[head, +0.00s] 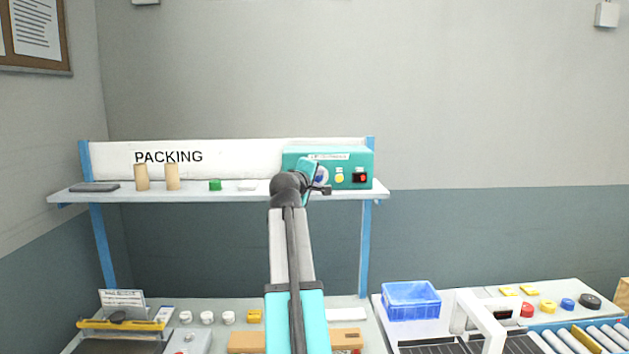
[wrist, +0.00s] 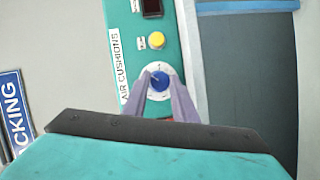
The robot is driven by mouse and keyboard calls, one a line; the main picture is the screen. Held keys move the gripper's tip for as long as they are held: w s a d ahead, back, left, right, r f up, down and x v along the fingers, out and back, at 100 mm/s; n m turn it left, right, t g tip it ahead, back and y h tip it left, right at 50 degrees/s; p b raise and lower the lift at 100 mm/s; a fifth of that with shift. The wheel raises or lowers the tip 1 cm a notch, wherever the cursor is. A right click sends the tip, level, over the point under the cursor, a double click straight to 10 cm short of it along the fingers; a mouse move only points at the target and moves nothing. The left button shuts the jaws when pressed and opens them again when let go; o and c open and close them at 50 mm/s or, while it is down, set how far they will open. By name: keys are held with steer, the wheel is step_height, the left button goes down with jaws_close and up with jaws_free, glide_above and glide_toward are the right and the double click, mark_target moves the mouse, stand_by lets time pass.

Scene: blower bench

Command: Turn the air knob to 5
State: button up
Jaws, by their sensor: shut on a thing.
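The air knob (wrist: 160,81) is a blue round knob on a white dial, set in the teal air cushions box (wrist: 181,54). The box (head: 359,155) stands at the right end of the packing shelf in the head view. In the wrist view, turned on its side, my gripper (wrist: 159,77) has its two grey fingers on either side of the knob, shut on it. The dial marks are too small to read, so I cannot tell the setting. In the head view my wrist partly covers the knob (head: 321,176).
A yellow button (wrist: 157,40) and a dark red-lit switch (wrist: 152,7) sit beside the knob on the box. The shelf (head: 225,194) holds a green item (head: 215,185) and two tan cylinders (head: 172,177). A blue bin (head: 411,301) stands lower right.

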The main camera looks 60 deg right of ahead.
steer(key=m+t+y, duration=0.1)
steer(key=m, duration=0.1)
steer(key=m+t+y, duration=0.1)
steer(key=m, duration=0.2)
steer(key=r+m+y+b, duration=0.1)
steer(key=m+y, duration=0.1)
steer(key=shift+s+d+m+t, duration=0.25)
steer(key=shift+d+m+t, duration=0.05)
steer(key=shift+m+t, duration=0.1)
stand_by(0.4)
steer(key=o, duration=0.8)
steer(key=shift+o, duration=1.2)
steer(key=shift+d+f, duration=0.1)
steer(key=shift+f, duration=0.1)
steer(key=shift+a, duration=0.2)
